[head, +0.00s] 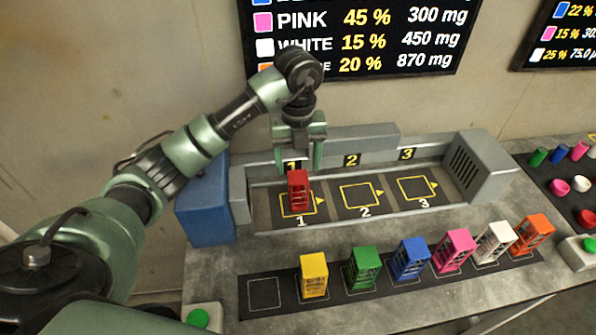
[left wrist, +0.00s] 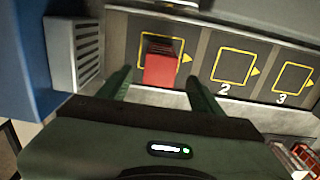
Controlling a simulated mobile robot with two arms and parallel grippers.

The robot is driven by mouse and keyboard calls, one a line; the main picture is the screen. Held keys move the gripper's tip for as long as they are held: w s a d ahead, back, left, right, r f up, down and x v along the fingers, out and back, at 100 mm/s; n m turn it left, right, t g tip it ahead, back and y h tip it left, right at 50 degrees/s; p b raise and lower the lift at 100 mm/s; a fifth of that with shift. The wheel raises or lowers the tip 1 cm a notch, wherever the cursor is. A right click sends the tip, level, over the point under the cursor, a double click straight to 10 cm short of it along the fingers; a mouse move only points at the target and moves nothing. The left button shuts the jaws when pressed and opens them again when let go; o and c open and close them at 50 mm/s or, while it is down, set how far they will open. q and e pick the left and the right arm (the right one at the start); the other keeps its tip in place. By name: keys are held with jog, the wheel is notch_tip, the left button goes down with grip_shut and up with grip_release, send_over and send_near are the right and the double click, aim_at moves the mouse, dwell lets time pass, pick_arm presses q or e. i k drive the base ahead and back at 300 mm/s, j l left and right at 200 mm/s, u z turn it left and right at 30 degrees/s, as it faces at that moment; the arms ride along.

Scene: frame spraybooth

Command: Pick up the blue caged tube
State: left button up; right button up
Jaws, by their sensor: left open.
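The blue caged tube (head: 410,259) stands upright on the dark strip at the front of the bench, between the green caged tube (head: 363,268) and the pink caged tube (head: 453,250). My left gripper (head: 300,164) is open above slot 1, well to the left of and behind the blue tube. A red caged tube (head: 298,190) stands on slot 1 just below the fingers. In the left wrist view the red tube (left wrist: 160,64) shows between and beyond the open fingers (left wrist: 160,85). My right gripper is not in view.
A yellow caged tube (head: 313,275), a white one (head: 493,241) and an orange one (head: 532,235) share the strip, with an empty square (head: 264,293) at its left end. Slots 2 (head: 361,195) and 3 (head: 416,189) are empty. Grey booth walls (head: 480,165) flank the slots.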

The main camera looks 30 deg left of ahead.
aim_at(416, 248)
jog(key=k+l, duration=0.5)
jog(key=k, duration=0.2)
jog(key=k+l, duration=0.5)
jog(key=k, duration=0.15)
